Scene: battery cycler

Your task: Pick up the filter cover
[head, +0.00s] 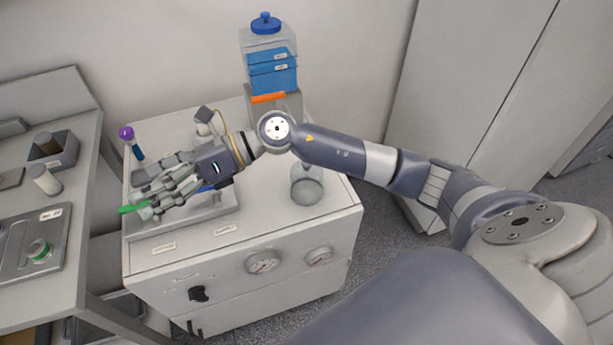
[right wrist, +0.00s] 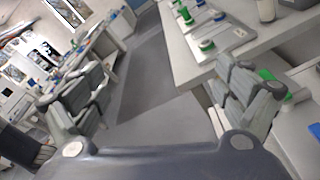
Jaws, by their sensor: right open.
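My right gripper (head: 146,192) is over the left part of the white cabinet top, its fingers pointing left. It is open, and I see no object between its fingers in the right wrist view (right wrist: 165,95). I cannot clearly identify the filter cover. A green bar (head: 131,209) shows beside the lower finger, above a grey plate (head: 195,222), and may be part of it. In the right wrist view a green piece (right wrist: 274,78) shows behind the right finger. The finger hides part of it, so I cannot tell if they touch. My left gripper is not in view.
A purple-capped tube (head: 130,139) stands at the cabinet's back left. A blue-lidded container (head: 268,42) and a glass jar (head: 307,188) are to the right.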

